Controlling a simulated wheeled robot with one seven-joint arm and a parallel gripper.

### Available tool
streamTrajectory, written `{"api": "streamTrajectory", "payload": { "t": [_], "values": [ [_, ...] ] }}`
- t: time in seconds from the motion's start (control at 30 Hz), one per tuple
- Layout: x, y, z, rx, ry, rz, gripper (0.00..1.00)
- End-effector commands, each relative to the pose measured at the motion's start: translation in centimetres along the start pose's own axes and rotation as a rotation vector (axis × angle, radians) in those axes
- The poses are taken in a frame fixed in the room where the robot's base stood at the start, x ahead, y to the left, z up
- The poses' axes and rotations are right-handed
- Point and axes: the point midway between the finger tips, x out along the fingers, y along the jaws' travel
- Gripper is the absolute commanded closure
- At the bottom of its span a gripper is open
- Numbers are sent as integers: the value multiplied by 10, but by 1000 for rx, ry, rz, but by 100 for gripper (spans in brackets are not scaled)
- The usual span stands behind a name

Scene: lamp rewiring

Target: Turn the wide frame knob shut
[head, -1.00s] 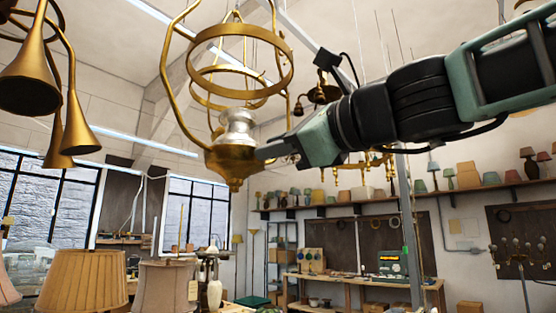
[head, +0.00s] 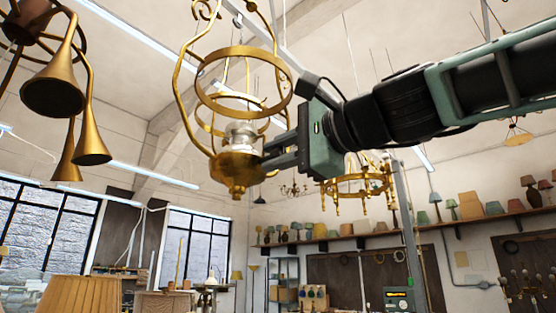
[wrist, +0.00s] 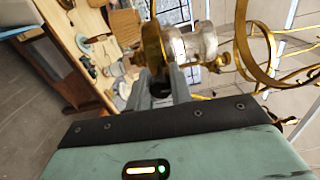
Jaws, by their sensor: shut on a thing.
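A brass hanging lamp frame (head: 243,108) with wide rings hangs in the upper middle of the head view. A silvery metal collar (head: 240,133) sits in its brass bowl (head: 236,167). The collar also shows in the wrist view (wrist: 200,44), beside the brass bowl (wrist: 152,47). My gripper (head: 272,158) reaches in from the right, its fingers at the right side of the bowl. In the wrist view my fingers (wrist: 165,86) close at the bowl's near side. The knob is between them and mostly hidden, so its turn position cannot be told.
A brass lamp with horn-shaped shades (head: 55,90) hangs at the left. A brass chandelier (head: 357,183) hangs behind my arm. A shelf of lampshades (head: 400,236) runs along the back wall. A pleated shade (head: 75,296) stands at the lower left.

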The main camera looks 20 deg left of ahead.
Motion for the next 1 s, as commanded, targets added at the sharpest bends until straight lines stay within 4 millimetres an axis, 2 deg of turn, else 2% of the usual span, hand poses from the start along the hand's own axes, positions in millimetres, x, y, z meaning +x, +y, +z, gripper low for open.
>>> {"api": "streamTrajectory", "payload": {
  "t": [0.67, 0.7, 0.77, 0.8, 1.0],
  "values": [
    [0, 1, 0, -68, -1, 3, 100],
    [0, 1, 0, -68, -1, 3, 76],
    [0, 1, 0, -68, -1, 3, 59],
    [0, 1, 0, -67, -1, 2, 57],
    [0, 1, 0, -67, 0, 1, 57]
  ]
}}
